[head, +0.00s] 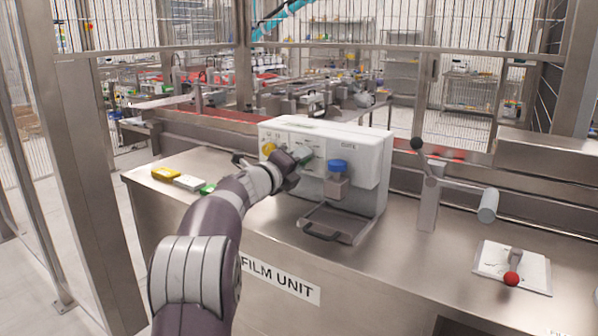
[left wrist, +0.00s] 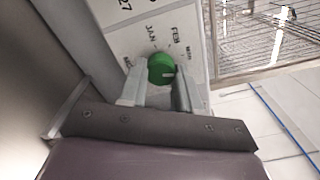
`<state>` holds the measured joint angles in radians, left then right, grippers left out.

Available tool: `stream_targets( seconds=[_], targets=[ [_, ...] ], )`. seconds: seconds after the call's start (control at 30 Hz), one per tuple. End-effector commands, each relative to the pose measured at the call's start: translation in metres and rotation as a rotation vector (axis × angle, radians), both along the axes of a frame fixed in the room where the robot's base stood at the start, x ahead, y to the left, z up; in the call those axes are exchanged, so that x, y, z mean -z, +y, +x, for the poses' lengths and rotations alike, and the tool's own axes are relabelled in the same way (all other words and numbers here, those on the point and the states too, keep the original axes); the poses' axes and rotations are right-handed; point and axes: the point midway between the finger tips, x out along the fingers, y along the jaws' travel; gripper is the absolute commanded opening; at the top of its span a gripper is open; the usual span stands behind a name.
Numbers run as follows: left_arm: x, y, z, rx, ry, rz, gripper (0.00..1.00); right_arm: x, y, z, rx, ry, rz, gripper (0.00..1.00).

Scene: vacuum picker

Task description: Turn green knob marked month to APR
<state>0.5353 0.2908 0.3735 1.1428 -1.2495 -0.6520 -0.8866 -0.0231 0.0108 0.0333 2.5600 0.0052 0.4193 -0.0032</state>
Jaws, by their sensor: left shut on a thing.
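The green knob (head: 304,155) is on the front face of the white date unit (head: 360,155). In the left wrist view the green knob (left wrist: 161,68) sits between the two fingers of my left gripper (left wrist: 157,92), which is shut on it. Printed month labels, among them JAN and FEB, stand around the knob. A pale mark on the knob lies toward its right side in that view; I cannot tell which label it meets. In the head view my left gripper (head: 293,163) reaches the face from the left and partly covers it. My right gripper does not show.
A yellow knob (head: 268,149) is left of the green one and a blue knob (head: 337,165) is to its right. Yellow, white and green blocks lie on the steel counter (head: 400,280) at left. A lever stand (head: 429,200) and red-ball handle (head: 512,279) are at right.

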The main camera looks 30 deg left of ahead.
Motion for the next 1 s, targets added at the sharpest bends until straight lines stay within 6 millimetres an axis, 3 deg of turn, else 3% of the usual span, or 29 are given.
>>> stream_targets(
  seconds=[0.1, 0.5, 1.0],
  targets=[
    [0.005, 0.000, 0.000, -0.001, -0.007, 0.106, 0.02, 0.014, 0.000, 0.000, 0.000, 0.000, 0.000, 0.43],
    [0.004, 0.001, 0.000, 0.000, -0.031, 0.396, 0.02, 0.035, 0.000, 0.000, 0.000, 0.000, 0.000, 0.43],
    [0.002, 0.001, 0.000, 0.000, -0.039, 0.519, 0.02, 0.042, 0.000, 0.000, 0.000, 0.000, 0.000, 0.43]
  ],
)
